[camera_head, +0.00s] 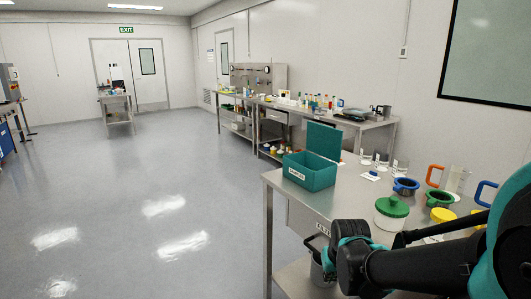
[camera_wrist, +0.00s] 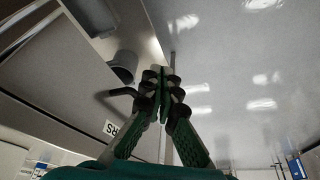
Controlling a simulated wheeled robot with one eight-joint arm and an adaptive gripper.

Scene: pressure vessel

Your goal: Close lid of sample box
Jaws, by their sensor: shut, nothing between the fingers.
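The teal sample box (camera_head: 310,177) stands on the far left corner of the metal table, with a white label on its front. Its lid (camera_head: 323,140) is up, standing upright at the back of the box. My gripper (camera_wrist: 165,74) is shut and empty in the wrist view, over the floor near a table edge. The box is not clearly recognisable in that view. In the head view my arm reaches in from the lower right, in front of the table and apart from the box; the fingers cannot be made out there.
A white jar with a green lid (camera_head: 391,213), a blue cup (camera_head: 405,187), a green cup (camera_head: 439,198) and glassware crowd the table right of the box. A grey bin (camera_wrist: 123,66) is beside the gripper. The floor (camera_head: 140,200) left of the table is clear.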

